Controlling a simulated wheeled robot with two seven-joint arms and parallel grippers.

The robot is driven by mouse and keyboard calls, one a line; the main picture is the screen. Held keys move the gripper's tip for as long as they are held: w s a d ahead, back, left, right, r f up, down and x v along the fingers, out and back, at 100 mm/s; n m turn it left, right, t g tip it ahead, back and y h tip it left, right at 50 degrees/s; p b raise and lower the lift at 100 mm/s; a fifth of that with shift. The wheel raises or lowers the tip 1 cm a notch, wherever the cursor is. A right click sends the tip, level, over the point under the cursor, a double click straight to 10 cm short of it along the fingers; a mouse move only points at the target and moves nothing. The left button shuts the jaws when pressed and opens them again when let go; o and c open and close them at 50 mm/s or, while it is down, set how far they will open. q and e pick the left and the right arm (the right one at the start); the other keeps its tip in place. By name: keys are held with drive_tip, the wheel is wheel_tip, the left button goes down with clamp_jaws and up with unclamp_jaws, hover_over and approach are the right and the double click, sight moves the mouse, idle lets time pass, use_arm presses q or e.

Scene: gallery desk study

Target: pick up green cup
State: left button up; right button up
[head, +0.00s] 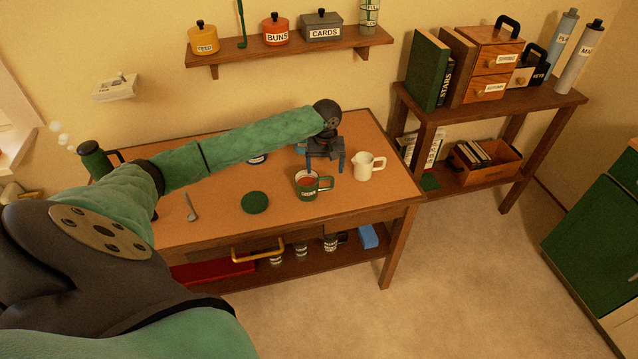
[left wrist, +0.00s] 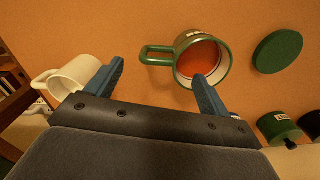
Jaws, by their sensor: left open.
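The green cup (head: 309,186) stands upright on the desk (head: 225,213). It has a white label, a reddish-brown inside and a green handle on its right in the head view. My left gripper (head: 325,162) is open, just above and beyond the cup. In the left wrist view the cup (left wrist: 203,60) lies ahead of my open left gripper (left wrist: 160,85), its handle pointing left between the two blue fingers. The right finger overlaps the cup's rim in the picture. I cannot tell whether it touches. My right gripper is not in view.
A white pitcher (head: 369,166) stands right of the cup, close to my left finger in the wrist view. A round green disc (head: 255,202) and a spoon-like tool (head: 191,207) lie left. A wall shelf (head: 285,47) hangs behind. The desk's front right is clear.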

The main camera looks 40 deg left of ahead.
sight(325, 188)
use_arm(q)
drive_tip(key=shift+d+r+n, duration=0.1)
drive_tip(key=shift+r+n, duration=0.05)
drive_tip(key=shift+n, duration=0.55)
drive_tip(key=shift+f, duration=0.2)
drive_tip(key=shift+f+p, duration=0.35)
drive_tip(key=shift+f, duration=0.85)
drive_tip(key=shift+f+p, duration=0.2)
drive_tip(key=shift+p, duration=0.15)
wheel_tip(325, 188, down, 4)
drive_tip(key=shift+f+p, duration=0.1)
drive_tip(key=shift+p, duration=1.1)
drive_tip(key=shift+f, duration=0.35)
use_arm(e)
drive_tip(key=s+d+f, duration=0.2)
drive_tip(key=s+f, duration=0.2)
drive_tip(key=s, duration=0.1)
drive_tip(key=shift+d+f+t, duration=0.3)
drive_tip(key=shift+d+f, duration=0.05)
use_arm(q)
drive_tip(key=shift+w, duration=0.1)
drive_tip(key=c, duration=1.3)
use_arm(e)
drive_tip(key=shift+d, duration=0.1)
